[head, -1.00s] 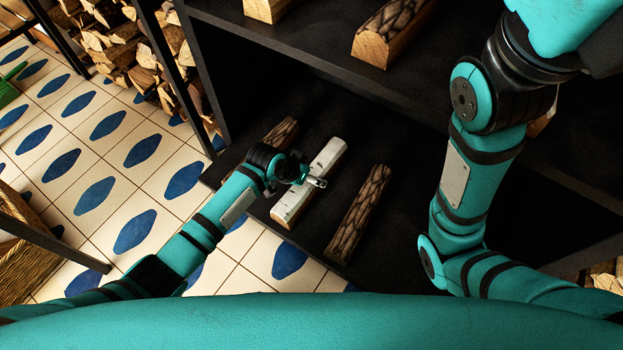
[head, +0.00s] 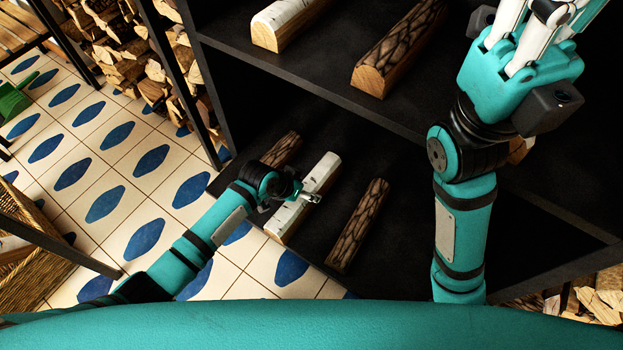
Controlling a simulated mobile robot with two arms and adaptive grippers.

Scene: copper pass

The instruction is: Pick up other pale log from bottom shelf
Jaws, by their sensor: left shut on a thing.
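The pale log (head: 325,168) with whitish bark is on the bottom shelf (head: 395,240), between two dark-barked logs. My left gripper (head: 306,197) is shut on it around its middle, reaching in from the left. I cannot tell whether the log is lifted off the shelf. Another pale log (head: 287,20) lies on the shelf above, at the top of the view. My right gripper (head: 540,30) is raised at the upper right, away from the pale logs. Its fingertips are cut off by the top edge, so its opening is hidden.
One dark log (head: 357,228) lies right of the pale log, another (head: 282,150) left of it. A dark log (head: 398,50) is on the upper shelf, whose edge overhangs. A wicker basket (head: 30,280) stands at left, beyond open tiled floor (head: 120,180).

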